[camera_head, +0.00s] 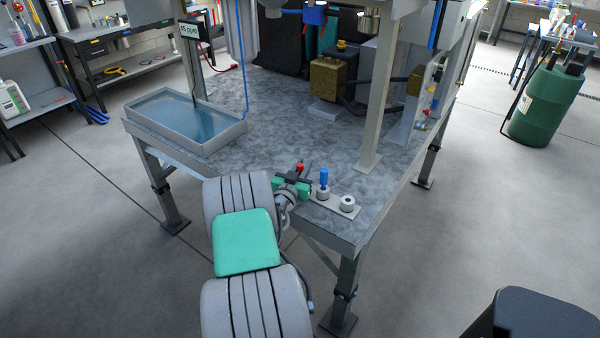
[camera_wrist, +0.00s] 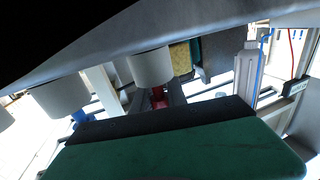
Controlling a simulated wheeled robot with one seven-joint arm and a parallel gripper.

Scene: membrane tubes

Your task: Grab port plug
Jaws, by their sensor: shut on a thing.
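A red plug (camera_head: 300,167) shows at the tip of my gripper (camera_head: 303,169), at the table's front edge. My gripper is shut on it. In the wrist view, the red plug (camera_wrist: 158,97) sits between the dark fingers, in line with a white round holder (camera_wrist: 150,66). I cannot tell whether it is still seated in that holder. A blue plug (camera_head: 324,178) stands upright in a white holder just right of my gripper. My gripper hides part of the holder plate (camera_head: 334,203).
The grey table (camera_head: 270,155) carries a water tray (camera_head: 215,141) at the left. A metal post (camera_head: 378,115) stands right of my gripper. A brass block (camera_head: 326,76) with a dark hose is at the back. The middle of the tabletop is clear.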

